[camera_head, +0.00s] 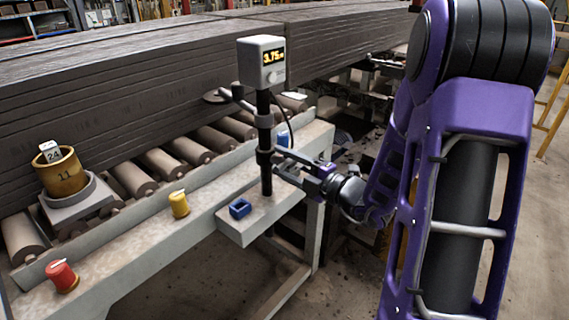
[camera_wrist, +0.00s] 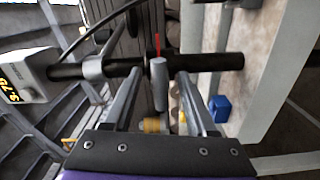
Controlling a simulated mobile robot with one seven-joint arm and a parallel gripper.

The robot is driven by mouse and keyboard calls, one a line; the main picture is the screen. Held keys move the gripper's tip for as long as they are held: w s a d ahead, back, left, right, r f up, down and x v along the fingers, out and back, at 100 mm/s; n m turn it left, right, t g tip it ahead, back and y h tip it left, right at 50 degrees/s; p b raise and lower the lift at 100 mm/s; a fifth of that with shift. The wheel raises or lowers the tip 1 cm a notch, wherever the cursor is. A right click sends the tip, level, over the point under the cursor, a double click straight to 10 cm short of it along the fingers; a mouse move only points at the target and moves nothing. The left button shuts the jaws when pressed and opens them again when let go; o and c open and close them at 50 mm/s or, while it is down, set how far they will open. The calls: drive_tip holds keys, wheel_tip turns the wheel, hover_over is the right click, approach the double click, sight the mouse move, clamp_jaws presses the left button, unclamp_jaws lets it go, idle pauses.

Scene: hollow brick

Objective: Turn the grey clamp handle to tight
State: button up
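The grey clamp handle (camera_wrist: 159,86) shows in the wrist view as a short rounded lever at the black post (camera_wrist: 208,62), with a red mark just beyond it. My gripper (camera_wrist: 158,82) is open. Its two fingers lie on either side of the handle, with a visible gap on each side. In the head view, my gripper (camera_head: 280,163) is at the post (camera_head: 265,178), near the dark clamp collar (camera_head: 264,156); the handle itself is hard to make out there. A grey display box (camera_head: 261,62) tops the post and reads about 3.75.
The post stands on a pale ledge (camera_head: 262,222) beside a small blue block (camera_head: 240,208). Yellow (camera_head: 179,204) and red (camera_head: 62,277) knobs sit along the rail. A long dark clay slab (camera_head: 110,95) lies behind, over rollers.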

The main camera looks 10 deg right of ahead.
clamp_jaws()
drive_tip(key=shift+n, duration=0.4)
drive_tip(key=n, duration=0.3)
drive_tip(key=shift+n, duration=0.4)
drive_tip(key=n+b, duration=0.1)
drive_tip(key=n, duration=0.3)
drive_tip(key=shift+f+b, duration=0.1)
drive_tip(key=shift+b, duration=0.25)
drive_tip(key=n+b, duration=0.2)
drive_tip(key=n, duration=0.3)
drive_tip(key=shift+f+b, duration=0.1)
drive_tip(key=shift+b, duration=0.3)
drive_tip(key=n+b, duration=0.3)
drive_tip(key=n, duration=0.1)
drive_tip(key=shift+r+n, duration=0.2)
drive_tip(key=shift+n, duration=0.1)
